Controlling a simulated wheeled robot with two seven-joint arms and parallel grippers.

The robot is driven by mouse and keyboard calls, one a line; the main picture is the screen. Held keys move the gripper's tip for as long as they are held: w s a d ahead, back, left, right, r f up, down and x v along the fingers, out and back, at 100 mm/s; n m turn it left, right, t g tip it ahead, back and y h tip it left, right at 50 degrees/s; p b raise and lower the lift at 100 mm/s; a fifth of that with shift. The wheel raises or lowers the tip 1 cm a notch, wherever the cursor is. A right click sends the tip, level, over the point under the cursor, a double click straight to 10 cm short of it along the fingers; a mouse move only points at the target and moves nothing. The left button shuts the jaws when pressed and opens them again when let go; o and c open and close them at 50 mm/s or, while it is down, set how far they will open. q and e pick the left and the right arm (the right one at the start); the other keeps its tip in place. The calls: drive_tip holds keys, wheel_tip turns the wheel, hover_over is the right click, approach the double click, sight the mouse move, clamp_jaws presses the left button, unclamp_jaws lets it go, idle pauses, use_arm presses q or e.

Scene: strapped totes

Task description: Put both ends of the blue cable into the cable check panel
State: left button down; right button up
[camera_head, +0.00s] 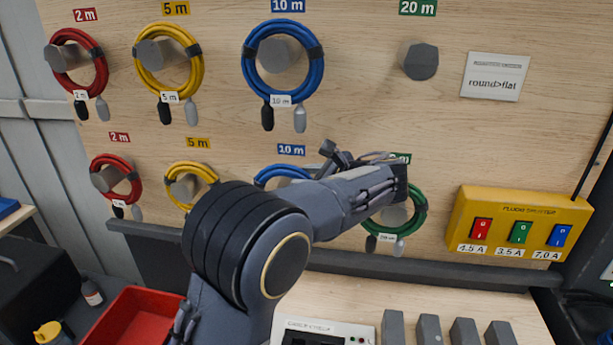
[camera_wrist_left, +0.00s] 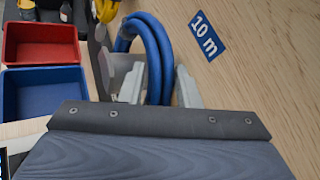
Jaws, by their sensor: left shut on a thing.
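The lower blue cable (camera_head: 280,171) is a coil on a wall peg under a "10 m" label, partly hidden by my left arm in the head view. In the left wrist view the blue cable (camera_wrist_left: 152,45) passes between the fingers of my left gripper (camera_wrist_left: 158,90), which is shut on it. The fingertips are hidden in the head view. Another blue cable (camera_head: 248,62) hangs above, with a black and a grey end. The lower cable's ends are hidden. The cable check panel (camera_head: 365,331) appears to be the white box on the bench, partly cut off. My right gripper is not in view.
Red (camera_head: 136,178), yellow (camera_head: 205,165) and green (camera_head: 420,214) coils hang beside it. A yellow switch box (camera_head: 570,212) is at right. Grey blocks (camera_head: 430,330) stand on the bench. A red bin (camera_head: 125,320) is at lower left; a blue bin (camera_wrist_left: 45,92) shows in the wrist view.

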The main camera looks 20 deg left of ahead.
use_arm(q)
drive_tip(key=shift+w+a+r+p, duration=0.1)
drive_tip(key=shift+w+a+p, duration=0.1)
drive_tip(key=shift+w+p, duration=0.35)
idle(0.4)
drive_tip(key=s+d+b, duration=0.2)
drive_tip(key=s+d, duration=0.1)
drive_tip(key=s, duration=0.9)
drive_tip(key=shift+s+d, duration=0.15)
drive_tip(key=shift+s, duration=0.1)
idle(1.8)
